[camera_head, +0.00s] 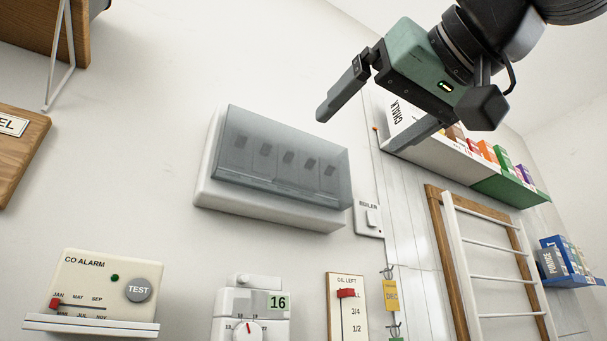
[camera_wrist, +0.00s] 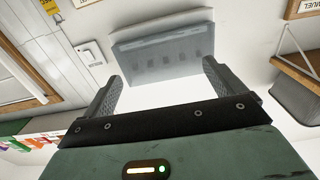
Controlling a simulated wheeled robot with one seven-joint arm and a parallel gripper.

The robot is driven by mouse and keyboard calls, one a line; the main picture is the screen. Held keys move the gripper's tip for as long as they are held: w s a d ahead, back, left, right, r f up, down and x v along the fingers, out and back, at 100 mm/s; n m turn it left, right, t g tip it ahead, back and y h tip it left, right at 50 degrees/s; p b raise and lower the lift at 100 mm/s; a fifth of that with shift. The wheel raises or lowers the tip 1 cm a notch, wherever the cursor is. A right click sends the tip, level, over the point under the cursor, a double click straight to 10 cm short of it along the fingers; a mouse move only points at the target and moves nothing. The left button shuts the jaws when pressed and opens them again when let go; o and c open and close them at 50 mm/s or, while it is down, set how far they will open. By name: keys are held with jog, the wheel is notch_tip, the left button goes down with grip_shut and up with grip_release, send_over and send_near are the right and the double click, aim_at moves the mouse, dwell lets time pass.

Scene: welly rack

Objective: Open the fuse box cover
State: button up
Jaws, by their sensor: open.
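The fuse box (camera_head: 272,214) is a white case on the wall, in the middle of the head view. Its cover (camera_head: 290,163) is smoky and see-through, and it is down over a row of several dark switches. In the wrist view the cover (camera_wrist: 160,62) shows beyond my fingers, with the picture turned about. My gripper (camera_head: 366,132) is up and to the right of the fuse box in the head view, with its jaws apart and nothing between them. In the wrist view my gripper (camera_wrist: 157,88) has the fuse box beyond and between its fingertips, apart from them.
A boiler switch (camera_head: 371,218) is right of the fuse box. Below are a CO alarm (camera_head: 80,292), a thermostat dial (camera_head: 248,325) and an oil gauge (camera_head: 348,310). A shelf (camera_head: 440,160) with several boxes and a wooden-framed rack (camera_head: 440,240) are at right.

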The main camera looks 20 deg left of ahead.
aim_at(293, 186)
jog(key=p+x, duration=0.7)
jog(key=x, duration=0.8)
jog(key=shift+w+a, duration=0.2)
jog(key=shift+a, duration=0.15)
jog(key=c, duration=1.4)
jog(key=shift+p, duration=0.3)
jog(key=shift+r, duration=0.1)
